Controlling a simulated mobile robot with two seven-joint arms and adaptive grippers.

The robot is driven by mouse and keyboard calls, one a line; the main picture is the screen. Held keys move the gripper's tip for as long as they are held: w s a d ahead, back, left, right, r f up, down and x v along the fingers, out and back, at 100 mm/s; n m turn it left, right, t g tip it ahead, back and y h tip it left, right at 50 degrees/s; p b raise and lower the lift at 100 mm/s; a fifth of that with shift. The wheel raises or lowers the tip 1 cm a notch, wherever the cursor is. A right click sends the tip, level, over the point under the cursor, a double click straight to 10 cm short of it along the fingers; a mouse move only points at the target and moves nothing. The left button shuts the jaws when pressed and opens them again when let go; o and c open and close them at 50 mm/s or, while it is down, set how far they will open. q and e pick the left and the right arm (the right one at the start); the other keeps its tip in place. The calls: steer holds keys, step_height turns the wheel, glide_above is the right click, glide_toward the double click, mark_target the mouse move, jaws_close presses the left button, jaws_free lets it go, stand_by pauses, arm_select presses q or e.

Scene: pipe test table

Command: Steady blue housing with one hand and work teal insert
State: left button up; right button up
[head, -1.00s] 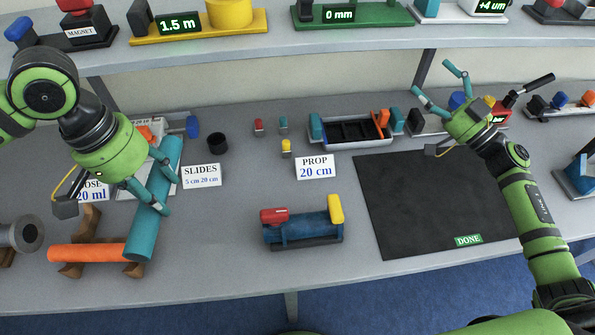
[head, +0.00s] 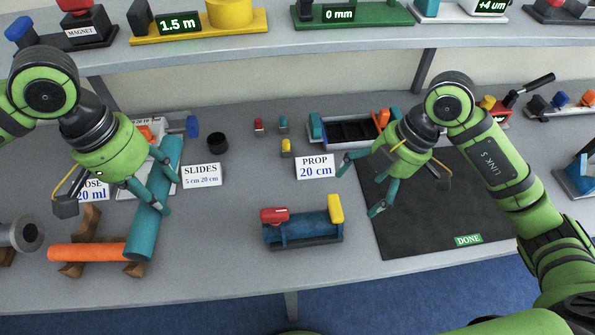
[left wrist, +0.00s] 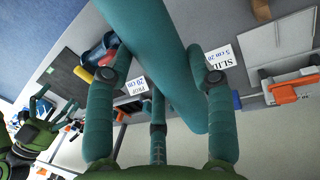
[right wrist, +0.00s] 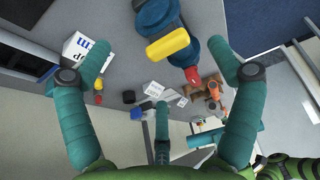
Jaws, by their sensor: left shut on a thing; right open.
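The blue housing (head: 303,229) stands at the front middle of the table, with a red piece and a yellow piece on top. It also shows in the right wrist view (right wrist: 155,14). A small teal insert (head: 283,124) stands upright behind it on the table. My left gripper (head: 160,182) is shut on a thick teal tube (head: 152,222), far left of the housing. The tube also lies between its fingers in the left wrist view (left wrist: 152,40).
An orange tube (head: 88,252) rests on a wooden cradle, its end by the teal tube. Small red (head: 259,127) and yellow (head: 286,148) inserts flank the teal insert. A dark tray (head: 350,131) stands behind. The black DONE mat (head: 430,225) is empty at right.

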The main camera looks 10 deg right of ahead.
mark_target(337, 215)
steer(key=x, duration=1.1)
steer(key=shift+a+f, duration=0.1)
steer(key=shift+f, duration=0.25)
